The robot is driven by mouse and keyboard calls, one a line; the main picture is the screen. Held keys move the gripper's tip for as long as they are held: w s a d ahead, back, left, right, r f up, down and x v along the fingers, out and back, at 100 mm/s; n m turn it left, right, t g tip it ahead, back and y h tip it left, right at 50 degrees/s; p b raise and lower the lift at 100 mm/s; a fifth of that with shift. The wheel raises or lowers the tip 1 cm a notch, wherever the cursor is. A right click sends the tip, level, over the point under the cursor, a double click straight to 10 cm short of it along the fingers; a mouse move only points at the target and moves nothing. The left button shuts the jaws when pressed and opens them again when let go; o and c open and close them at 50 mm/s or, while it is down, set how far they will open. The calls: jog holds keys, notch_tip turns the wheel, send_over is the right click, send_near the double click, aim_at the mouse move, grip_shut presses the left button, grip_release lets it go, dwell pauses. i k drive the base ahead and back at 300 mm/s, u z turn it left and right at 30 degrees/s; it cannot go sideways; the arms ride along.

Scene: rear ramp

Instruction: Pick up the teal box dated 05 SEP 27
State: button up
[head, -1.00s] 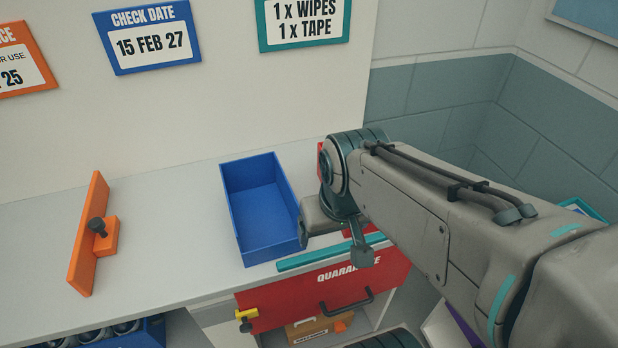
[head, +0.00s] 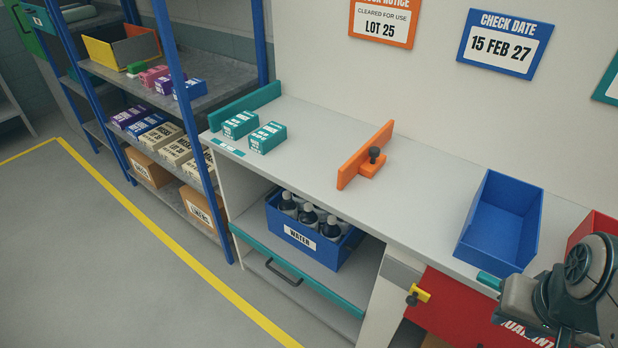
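Two teal boxes with white labels stand side by side at the left end of the grey bench, a left one (head: 240,124) and a right one (head: 268,137). Their labels are too small for me to read a date, so I cannot tell which is dated 05 SEP 27. My gripper (head: 522,303) is at the lower right, by the bench's front edge and in front of the blue tray, far from both boxes.
An orange divider (head: 366,156) with a black knob stands between the boxes and the empty blue tray (head: 492,258). A teal rail (head: 245,107) stands behind the boxes. A blue water crate (head: 282,228) is below the bench. Shelves with boxes stand at left; the floor in front is clear.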

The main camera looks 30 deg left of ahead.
aim_at(270, 135)
jog(key=u, duration=0.35)
jog(key=k, duration=0.85)
jog(key=u, duration=0.95)
jog(key=i, duration=1.65)
jog(key=z, duration=0.6)
